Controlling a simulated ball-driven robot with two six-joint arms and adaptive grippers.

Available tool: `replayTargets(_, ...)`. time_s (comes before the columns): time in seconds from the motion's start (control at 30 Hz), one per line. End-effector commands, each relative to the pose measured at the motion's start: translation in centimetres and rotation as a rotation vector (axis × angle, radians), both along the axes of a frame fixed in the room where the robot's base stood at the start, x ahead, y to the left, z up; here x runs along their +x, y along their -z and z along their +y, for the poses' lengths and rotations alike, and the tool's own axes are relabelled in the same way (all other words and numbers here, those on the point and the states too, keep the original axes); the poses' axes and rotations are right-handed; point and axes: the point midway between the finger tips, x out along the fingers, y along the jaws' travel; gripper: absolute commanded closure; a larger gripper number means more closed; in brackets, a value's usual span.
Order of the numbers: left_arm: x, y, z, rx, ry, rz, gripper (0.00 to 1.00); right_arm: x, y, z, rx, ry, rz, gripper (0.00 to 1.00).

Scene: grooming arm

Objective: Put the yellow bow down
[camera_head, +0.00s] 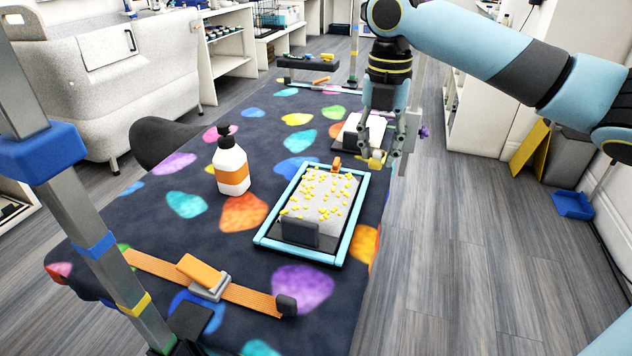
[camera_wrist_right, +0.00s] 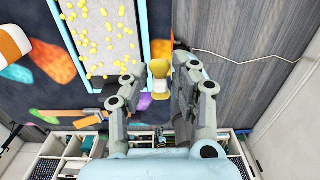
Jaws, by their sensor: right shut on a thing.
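The yellow bow (camera_head: 376,159) is at the tips of my right gripper (camera_head: 383,152), by the right edge of the patterned grooming table (camera_head: 150,235). It also shows in the right wrist view (camera_wrist_right: 159,68), between the two fingers. My right gripper points down and is shut on the bow. In the head view the fingers hide part of the bow, and I cannot tell its exact height over the table. My left gripper is not in view.
A blue-framed tray (camera_head: 262,236) with a grey pad and yellow bits lies left of the gripper. A white bottle (camera_head: 230,163) stands further left. An orange strap (camera_head: 150,268) lies at the front.

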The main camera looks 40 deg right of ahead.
Motion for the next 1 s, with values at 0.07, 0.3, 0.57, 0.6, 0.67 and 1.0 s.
replayTargets(0.07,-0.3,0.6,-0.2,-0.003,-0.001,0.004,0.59,1.1,1.1,1.3,0.013,-0.001,-0.002,0.86)
replayTargets(0.3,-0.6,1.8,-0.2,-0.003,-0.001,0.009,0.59,5.3,4.5,5.1,0.013,0.0,0.0,0.86)
replayTargets(0.57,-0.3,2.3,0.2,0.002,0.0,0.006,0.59,7.9,6.4,7.2,0.004,0.0,0.001,0.86)
replayTargets(0.6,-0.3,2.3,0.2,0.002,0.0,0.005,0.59,8.0,6.6,7.2,0.003,0.0,0.001,0.86)
replayTargets(0.67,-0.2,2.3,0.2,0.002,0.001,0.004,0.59,8.0,6.9,7.3,0.002,0.001,0.002,0.86)
replayTargets(1.0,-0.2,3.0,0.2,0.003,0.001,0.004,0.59,7.9,10.6,7.2,0.0,0.0,0.001,0.86)
